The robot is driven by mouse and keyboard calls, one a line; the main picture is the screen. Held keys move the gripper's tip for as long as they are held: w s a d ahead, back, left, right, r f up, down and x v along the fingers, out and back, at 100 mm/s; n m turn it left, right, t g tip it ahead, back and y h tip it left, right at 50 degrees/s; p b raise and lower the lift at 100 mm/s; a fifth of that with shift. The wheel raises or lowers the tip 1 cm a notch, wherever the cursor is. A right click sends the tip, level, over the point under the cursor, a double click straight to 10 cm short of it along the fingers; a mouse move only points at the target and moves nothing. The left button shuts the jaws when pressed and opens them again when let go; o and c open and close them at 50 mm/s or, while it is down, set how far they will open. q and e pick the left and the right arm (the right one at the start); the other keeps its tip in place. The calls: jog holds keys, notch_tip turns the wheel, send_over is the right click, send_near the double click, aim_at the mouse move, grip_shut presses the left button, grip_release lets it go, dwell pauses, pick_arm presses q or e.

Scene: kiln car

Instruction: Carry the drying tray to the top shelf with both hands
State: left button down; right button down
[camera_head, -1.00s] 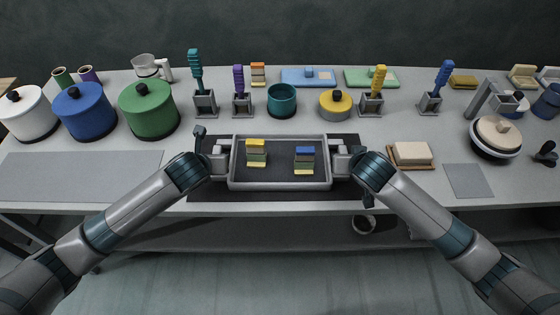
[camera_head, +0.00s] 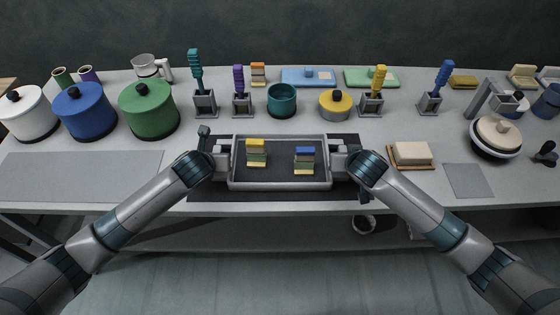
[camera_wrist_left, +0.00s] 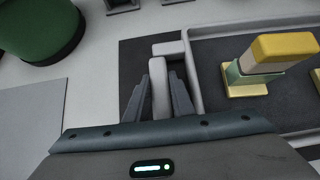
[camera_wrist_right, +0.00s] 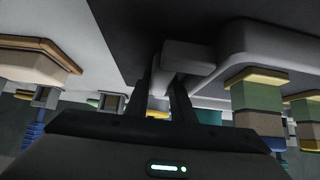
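The drying tray (camera_head: 280,187) is a grey-rimmed rectangle with a dark floor, lying level on a dark mat on the table. It bears two small block stacks: one yellow-topped (camera_head: 256,152), one blue-topped (camera_head: 304,160). My left gripper (camera_head: 218,160) is at the tray's left handle; in the left wrist view its fingers (camera_wrist_left: 159,92) lie close along both sides of the handle bar. My right gripper (camera_head: 342,160) is at the right handle, its fingers (camera_wrist_right: 165,92) likewise close around the bar. The top shelf cannot be made out.
Green (camera_head: 149,108), blue (camera_head: 84,110) and white (camera_head: 27,113) lidded pots stand at the left. Tool holders, a teal pot (camera_head: 281,100) and a yellow pot (camera_head: 335,104) stand behind the tray. A cream block on a board (camera_head: 411,153) lies right of my right gripper.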

pick_arm(q)
jog(key=shift+r, duration=0.2)
pick_arm(e)
jog(key=shift+r, duration=0.2)
